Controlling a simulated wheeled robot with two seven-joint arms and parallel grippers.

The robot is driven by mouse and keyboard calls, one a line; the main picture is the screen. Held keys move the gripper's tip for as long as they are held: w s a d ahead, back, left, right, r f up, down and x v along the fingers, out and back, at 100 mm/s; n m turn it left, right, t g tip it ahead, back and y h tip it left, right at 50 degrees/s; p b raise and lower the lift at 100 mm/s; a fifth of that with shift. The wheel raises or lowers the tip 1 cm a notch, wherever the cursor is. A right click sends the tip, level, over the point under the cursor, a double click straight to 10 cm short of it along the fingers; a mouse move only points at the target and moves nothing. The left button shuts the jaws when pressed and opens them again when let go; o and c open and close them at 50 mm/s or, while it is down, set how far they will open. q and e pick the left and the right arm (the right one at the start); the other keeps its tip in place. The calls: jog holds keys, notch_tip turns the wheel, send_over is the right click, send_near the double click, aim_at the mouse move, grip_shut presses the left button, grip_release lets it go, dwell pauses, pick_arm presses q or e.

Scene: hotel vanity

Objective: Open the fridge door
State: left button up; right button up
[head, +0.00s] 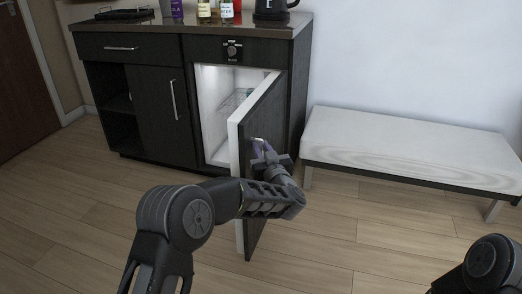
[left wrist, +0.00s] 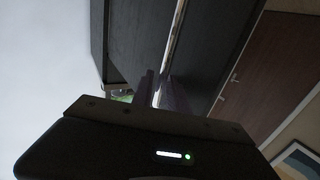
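The fridge door (head: 262,122) stands wide open, swung out from the lit white fridge compartment (head: 212,88) in the dark cabinet. Its dark outer face is toward the right and its white inner edge toward me. My left gripper (head: 262,150) is at the outer face of the door, with its fingers close together around the handle (head: 258,142), which is mostly hidden by them. In the left wrist view the fingers (left wrist: 158,92) show with a bright strip between them. My right gripper is out of view; only part of my right arm shows at the bottom right.
A white cushioned bench (head: 410,145) stands right of the cabinet against the wall. A kettle (head: 273,9) and bottles (head: 204,11) stand on the cabinet top (head: 150,25). Wooden floor (head: 330,245) is clear between the door and the bench.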

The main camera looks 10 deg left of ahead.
pick_arm(q)
jog(key=shift+s+f, duration=0.1)
jog(key=p+v, duration=0.2)
jog(key=v, duration=0.5)
jog(key=shift+s+d, duration=0.25)
jog(key=shift+s, duration=0.05)
